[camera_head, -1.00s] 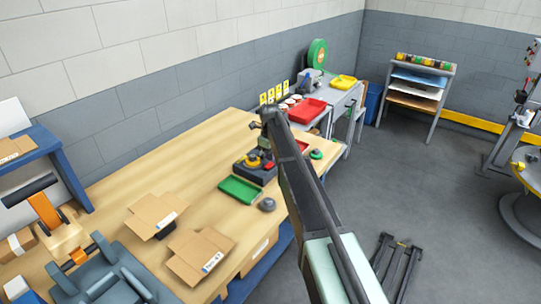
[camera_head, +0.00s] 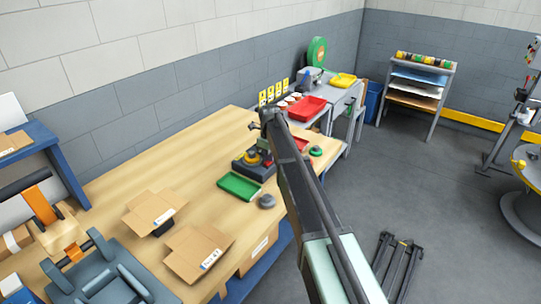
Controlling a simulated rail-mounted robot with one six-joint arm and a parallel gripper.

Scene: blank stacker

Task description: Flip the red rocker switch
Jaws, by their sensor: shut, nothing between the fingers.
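A dark control box (camera_head: 244,170) stands on the wooden bench, with a yellow round part (camera_head: 251,159) and a small red part (camera_head: 267,162) on top. The red part may be the rocker switch, but it is too small to make out its shape or which way it is tilted. My arm rises from the lower right to the middle of the view, just right of the box. My gripper cannot be made out; it seems hidden by my arm.
A green tray (camera_head: 239,187) and a grey round object (camera_head: 267,201) lie in front of the box. Open cardboard boxes (camera_head: 198,252) and a grey-blue fixture (camera_head: 104,272) are at lower left. A red tray (camera_head: 307,108) stands behind. The bench left of the box is clear.

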